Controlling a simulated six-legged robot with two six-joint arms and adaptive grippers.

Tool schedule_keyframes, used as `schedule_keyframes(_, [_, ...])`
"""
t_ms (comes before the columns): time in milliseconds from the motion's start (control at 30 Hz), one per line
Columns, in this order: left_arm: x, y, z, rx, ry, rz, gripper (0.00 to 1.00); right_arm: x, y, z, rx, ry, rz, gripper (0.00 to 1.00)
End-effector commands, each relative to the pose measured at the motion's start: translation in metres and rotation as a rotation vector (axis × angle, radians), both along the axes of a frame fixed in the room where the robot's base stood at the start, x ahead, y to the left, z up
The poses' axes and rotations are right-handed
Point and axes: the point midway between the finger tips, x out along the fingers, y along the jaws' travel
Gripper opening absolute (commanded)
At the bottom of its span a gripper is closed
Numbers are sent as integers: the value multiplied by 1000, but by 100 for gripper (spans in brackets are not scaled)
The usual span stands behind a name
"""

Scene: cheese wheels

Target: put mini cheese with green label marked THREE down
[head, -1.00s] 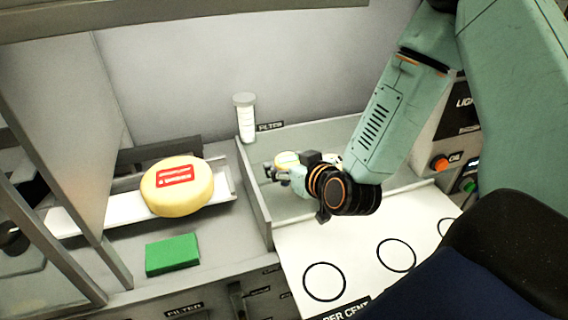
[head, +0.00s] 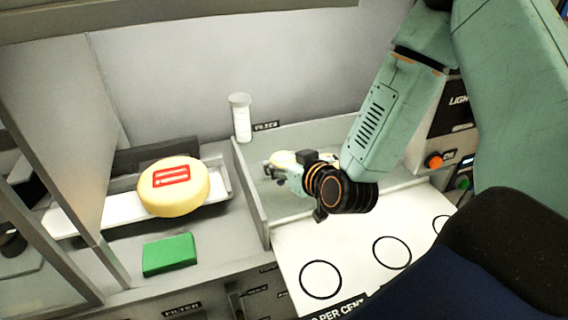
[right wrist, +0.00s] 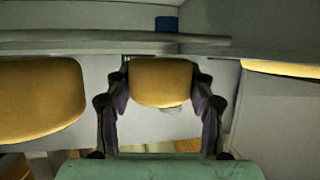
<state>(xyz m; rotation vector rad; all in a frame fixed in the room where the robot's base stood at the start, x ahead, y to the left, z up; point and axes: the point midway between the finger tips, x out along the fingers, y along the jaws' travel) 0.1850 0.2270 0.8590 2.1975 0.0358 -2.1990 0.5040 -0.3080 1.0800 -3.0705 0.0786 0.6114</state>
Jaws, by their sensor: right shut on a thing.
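My right gripper (head: 278,168) is shut on a small yellow cheese (head: 285,157), seen just above the grey tray compartment behind the white sheet. In the right wrist view the cheese (right wrist: 161,82) sits between the two dark fingers (right wrist: 161,100). Its label and number cannot be read in these views. Whether its underside touches a surface cannot be told. My left gripper is not in view.
A large yellow cheese wheel with a red label (head: 173,187) rests on a white tray at left. A green block (head: 169,254) lies in front of it. A white cylinder (head: 241,117) stands behind the divider (head: 252,200). The white sheet with black circles (head: 350,248) is bare.

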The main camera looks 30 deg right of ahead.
Motion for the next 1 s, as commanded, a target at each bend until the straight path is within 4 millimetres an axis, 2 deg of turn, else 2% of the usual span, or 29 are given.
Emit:
schedule_keyframes(167, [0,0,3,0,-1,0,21,1,0,12,1,-3,-2,15])
schedule_keyframes(533, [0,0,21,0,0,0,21,1,-1,72,4,-7,-3,15])
schedule_keyframes(700, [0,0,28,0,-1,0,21,0,0,93,2,-4,-2,15])
schedule_keyframes(1000, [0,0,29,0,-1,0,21,0,0,100,0,-1,-1,15])
